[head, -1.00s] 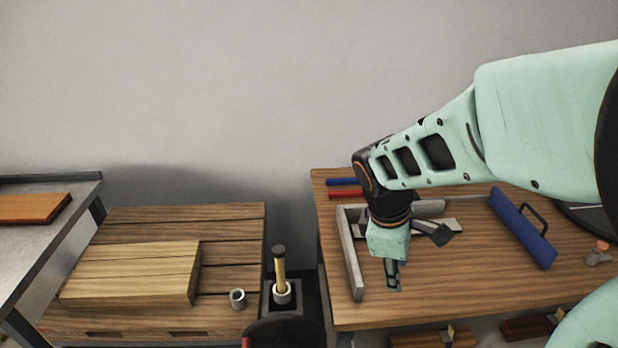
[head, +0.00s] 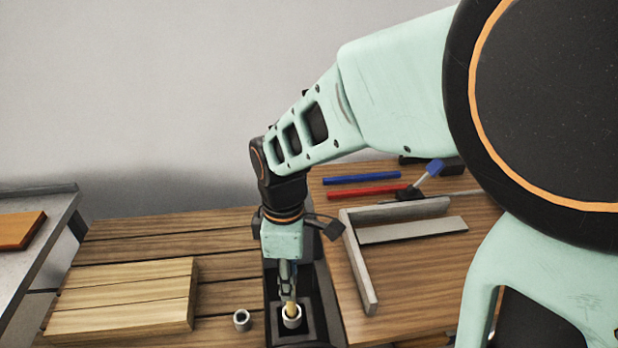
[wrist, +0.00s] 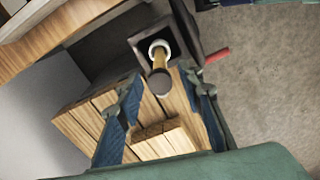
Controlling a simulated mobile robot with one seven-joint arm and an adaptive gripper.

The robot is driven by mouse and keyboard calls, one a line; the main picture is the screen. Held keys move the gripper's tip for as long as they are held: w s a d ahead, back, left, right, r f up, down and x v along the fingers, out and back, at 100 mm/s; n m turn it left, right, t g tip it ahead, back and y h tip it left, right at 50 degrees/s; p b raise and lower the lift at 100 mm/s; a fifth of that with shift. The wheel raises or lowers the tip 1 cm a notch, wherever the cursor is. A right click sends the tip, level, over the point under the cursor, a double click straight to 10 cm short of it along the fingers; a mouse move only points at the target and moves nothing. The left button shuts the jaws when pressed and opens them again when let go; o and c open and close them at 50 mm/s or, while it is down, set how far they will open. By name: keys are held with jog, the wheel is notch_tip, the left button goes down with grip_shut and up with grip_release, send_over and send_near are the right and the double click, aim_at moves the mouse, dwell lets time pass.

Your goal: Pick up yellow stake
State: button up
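The yellow stake (head: 291,306) stands upright in a white ring (head: 292,321) on a dark box between the two wooden tables. In the wrist view the stake (wrist: 160,62) shows a dark round head (wrist: 160,82) toward the camera. My gripper (head: 289,292) hangs over the stake in the head view and covers its upper part. In the wrist view my gripper (wrist: 160,90) is open, with one finger on each side. The stake's head lies near the gap between the fingertips, and no finger visibly grips it.
A small grey ring (head: 242,320) sits left of the stake, near a wooden block (head: 125,297). On the right table are a metal square (head: 358,262), a red bar (head: 366,192) and a blue bar (head: 361,178). A red handle (wrist: 217,56) sticks out beside the dark box.

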notch_tip(320, 180, down, 7)
jog(key=shift+d+f, duration=0.1)
jog(key=shift+f, duration=0.1)
dwell(0.3)
jog(key=shift+c, duration=0.3)
grip_shut()
